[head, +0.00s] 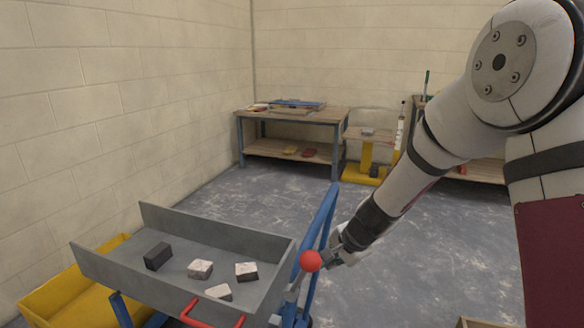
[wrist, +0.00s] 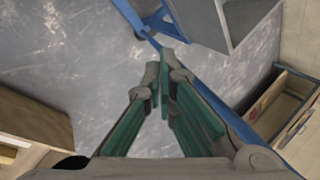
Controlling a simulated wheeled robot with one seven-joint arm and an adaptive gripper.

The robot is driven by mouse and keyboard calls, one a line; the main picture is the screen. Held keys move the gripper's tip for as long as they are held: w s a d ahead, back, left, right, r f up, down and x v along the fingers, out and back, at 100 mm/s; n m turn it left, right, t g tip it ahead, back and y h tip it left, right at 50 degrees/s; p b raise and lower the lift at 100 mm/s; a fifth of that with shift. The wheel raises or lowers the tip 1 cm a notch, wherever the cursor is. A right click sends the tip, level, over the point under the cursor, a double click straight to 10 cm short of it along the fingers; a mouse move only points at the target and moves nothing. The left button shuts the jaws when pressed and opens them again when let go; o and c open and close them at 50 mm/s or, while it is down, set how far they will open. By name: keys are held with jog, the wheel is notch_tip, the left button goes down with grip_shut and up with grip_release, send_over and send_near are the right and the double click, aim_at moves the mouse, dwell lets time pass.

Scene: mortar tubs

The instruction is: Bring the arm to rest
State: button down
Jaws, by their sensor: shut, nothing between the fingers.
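My arm reaches down from the upper right in the head view, and my gripper (head: 338,252) is low beside the right end of a grey tray cart. In the wrist view my gripper (wrist: 160,78) has its green-padded fingers drawn together at the tips, with nothing between them. Bare grey floor shows below the fingers. In the head view a red ball (head: 311,261) overlaps the gripper's tip; I cannot tell what it is fixed to.
The grey tray (head: 190,222) holds a dark block (head: 158,256) and several pale ones (head: 200,269). Its blue frame (head: 321,215) stands close to my gripper. A yellow tub (head: 60,295) is at left. A workbench (head: 295,115) stands behind. Open floor lies between.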

jog(key=s+d+r+n, duration=0.3)
jog(key=s+r+n, duration=0.5)
jog(key=s+r, duration=1.1)
jog(key=s+d+r+n+h, duration=0.2)
jog(key=s+d, duration=0.1)
jog(key=s, duration=0.3)
jog(key=s+d+r+n+h, duration=0.1)
jog(key=s+d+r, duration=0.15)
jog(key=s, duration=0.35)
jog(key=s+f+g, duration=0.2)
jog(key=s, duration=0.5)
jog(key=s+f+g, duration=0.3)
jog(key=s, duration=0.3)
notch_tip(320, 180, up, 31)
jog(key=d+t+p, duration=0.1)
jog(key=t+p, duration=0.3)
jog(key=p, duration=2.5)
jog(key=shift+f, duration=0.2)
jog(key=shift+w, duration=0.15)
